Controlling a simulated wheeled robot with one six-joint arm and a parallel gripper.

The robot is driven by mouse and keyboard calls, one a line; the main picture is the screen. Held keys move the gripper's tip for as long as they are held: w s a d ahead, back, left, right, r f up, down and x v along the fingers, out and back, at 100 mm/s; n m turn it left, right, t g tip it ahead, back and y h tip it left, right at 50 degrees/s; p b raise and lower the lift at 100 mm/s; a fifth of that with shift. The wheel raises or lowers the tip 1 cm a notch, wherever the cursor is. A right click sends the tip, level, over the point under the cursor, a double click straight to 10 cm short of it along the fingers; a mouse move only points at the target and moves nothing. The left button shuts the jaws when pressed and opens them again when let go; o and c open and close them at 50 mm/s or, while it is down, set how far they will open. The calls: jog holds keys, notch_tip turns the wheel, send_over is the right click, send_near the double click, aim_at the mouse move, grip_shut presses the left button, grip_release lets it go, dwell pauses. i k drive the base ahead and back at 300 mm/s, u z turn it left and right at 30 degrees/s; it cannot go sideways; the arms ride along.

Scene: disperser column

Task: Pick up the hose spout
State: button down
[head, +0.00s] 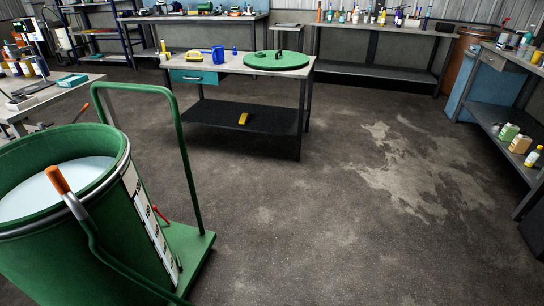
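A grey-topped workbench (236,64) stands in the middle distance. A round green lid (262,64) lies on its right side, with small dark fittings (279,54) standing on it. A blue object (213,55), a yellow object (194,56) and a small blue piece (235,51) are on the bench left of the lid. They are too small to identify. My gripper is not in view.
A green drum (95,245) with white contents stands on a green trolley (195,255) at the near left. Benches line the back and right. A yellow item (243,118) lies on the middle bench's lower shelf. The centre-right floor (350,220) is clear.

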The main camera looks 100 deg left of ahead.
aim_at(57, 178)
jog(key=u, duration=4.85)
jog(key=i, duration=1.25)
jog(key=u, duration=0.3)
